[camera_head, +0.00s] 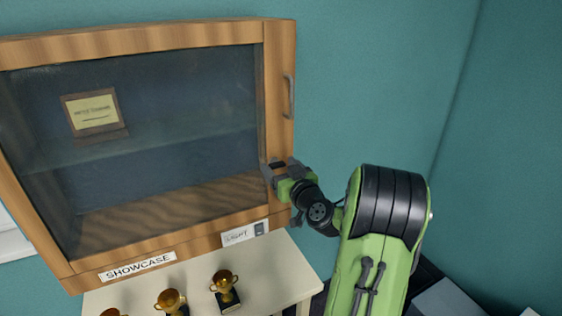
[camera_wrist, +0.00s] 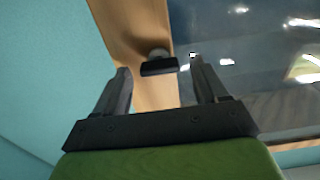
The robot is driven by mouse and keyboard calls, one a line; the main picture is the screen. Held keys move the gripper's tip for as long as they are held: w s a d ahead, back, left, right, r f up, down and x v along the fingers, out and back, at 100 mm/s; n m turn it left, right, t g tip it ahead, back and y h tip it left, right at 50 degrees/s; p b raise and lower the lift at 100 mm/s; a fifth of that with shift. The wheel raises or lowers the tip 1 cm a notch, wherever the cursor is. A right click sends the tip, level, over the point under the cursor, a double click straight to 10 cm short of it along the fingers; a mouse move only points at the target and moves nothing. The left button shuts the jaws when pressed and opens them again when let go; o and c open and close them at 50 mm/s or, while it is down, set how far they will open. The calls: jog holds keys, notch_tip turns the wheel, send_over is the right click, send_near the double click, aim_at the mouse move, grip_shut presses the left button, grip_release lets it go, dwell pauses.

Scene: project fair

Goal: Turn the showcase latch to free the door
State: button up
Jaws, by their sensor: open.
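The wooden showcase (camera_head: 278,90) hangs on the wall with its glass door shut. A metal handle (camera_head: 289,97) is on the right side of the door frame. My gripper (camera_head: 270,172) is at the lower right of the door frame and hides the latch there in the head view. In the wrist view my gripper (camera_wrist: 160,84) is open, its two fingers apart. The dark latch (camera_wrist: 160,66) sits on the wooden frame (camera_wrist: 140,25), just beyond and between the fingertips. I see no contact between fingers and latch.
A framed certificate (camera_head: 93,112) stands on the shelf inside the showcase. Below is a pale table (camera_head: 275,268) with small gold trophies (camera_head: 224,284). A light switch (camera_head: 259,228) with a label is on the showcase's lower edge. The teal wall (camera_head: 370,80) to the right is clear.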

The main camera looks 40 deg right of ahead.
jog(key=c, duration=1.1)
jog(key=shift+o, duration=0.2)
jog(key=shift+f, duration=0.1)
jog(key=shift+m, duration=0.3)
jog(key=m+b, duration=0.2)
jog(key=m, duration=0.1)
jog(key=shift+m, duration=0.3)
jog(key=m+b, duration=0.1)
jog(key=m, duration=0.3)
jog(key=shift+d+m, duration=0.1)
jog(key=shift+m, duration=0.2)
jog(key=m, duration=0.4)
jog(key=m+p, duration=0.1)
jog(key=m, duration=0.4)
jog(key=shift+f, duration=0.15)
jog(key=shift+s, duration=0.1)
